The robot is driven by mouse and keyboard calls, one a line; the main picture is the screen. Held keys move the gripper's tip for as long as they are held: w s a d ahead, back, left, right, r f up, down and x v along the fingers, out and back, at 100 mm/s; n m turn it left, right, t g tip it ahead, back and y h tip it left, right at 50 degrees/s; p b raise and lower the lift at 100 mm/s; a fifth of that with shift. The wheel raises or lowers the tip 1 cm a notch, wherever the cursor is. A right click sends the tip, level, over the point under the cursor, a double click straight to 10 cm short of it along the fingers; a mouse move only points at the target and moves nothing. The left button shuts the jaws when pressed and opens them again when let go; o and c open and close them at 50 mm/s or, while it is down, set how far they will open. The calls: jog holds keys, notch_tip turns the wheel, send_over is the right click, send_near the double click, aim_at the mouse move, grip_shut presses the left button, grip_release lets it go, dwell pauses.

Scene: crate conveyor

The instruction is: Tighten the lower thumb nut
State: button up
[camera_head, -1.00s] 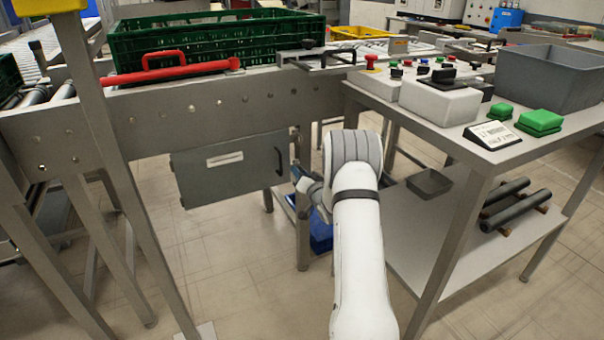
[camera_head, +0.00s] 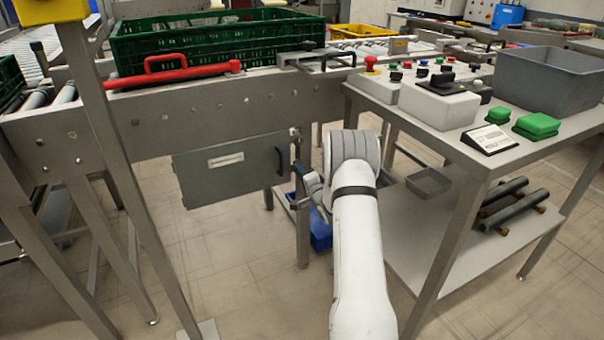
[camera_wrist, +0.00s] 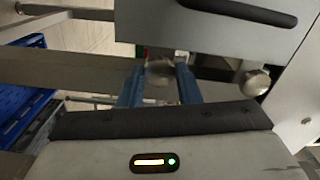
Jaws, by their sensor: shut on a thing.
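In the wrist view, my gripper (camera_wrist: 160,88) has its two blue fingers on either side of a round metal thumb nut (camera_wrist: 159,72) and is shut on it. A second round metal nut (camera_wrist: 256,82) stands free to the right, beside the grey door. The blue crate near the floor lies to the left in this view, so the held nut is the lower one. In the head view, my gripper (camera_head: 303,188) is at the conveyor's leg, just right of the grey door (camera_head: 228,170); my arm partly hides it, and the held nut cannot be made out.
The grey door's black handle (camera_head: 280,161) is close to my gripper. A blue crate (camera_head: 321,236) lies below. A side table (camera_head: 402,118) with buttons and a grey bin (camera_head: 550,80) stands right of my arm. A green crate (camera_head: 215,42) is on the conveyor.

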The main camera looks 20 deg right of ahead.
jog(key=shift+m, duration=0.3)
jog(key=o, duration=1)
jog(key=shift+c, duration=0.2)
jog(key=s+p, duration=0.1)
jog(key=s, duration=0.6)
jog(key=shift+s+d+p, duration=0.15)
jog(key=shift+s+p, duration=0.25)
